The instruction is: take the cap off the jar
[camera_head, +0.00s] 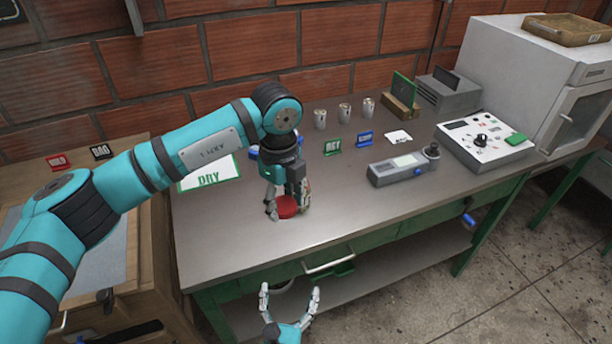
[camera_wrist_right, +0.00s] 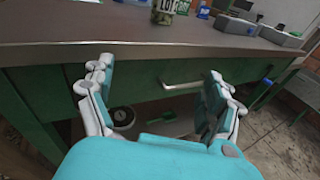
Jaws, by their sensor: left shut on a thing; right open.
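My left gripper (camera_head: 287,208) points down over the front left of the workbench, its fingers shut around a round red cap (camera_head: 287,206). A small tan and green patch shows beside its right-hand finger. Fingers hide most of what is there, so I cannot tell how the cap sits on the jar. In the right wrist view, a small olive, lettered object (camera_wrist_right: 164,11) shows at the top edge; it may be the jar. My right gripper (camera_head: 290,290) is open and empty, low in front of the bench; its spread fingers also show in the right wrist view (camera_wrist_right: 160,85).
The workbench (camera_head: 330,210) has a drawer handle (camera_head: 330,261) at its front, near my right gripper.

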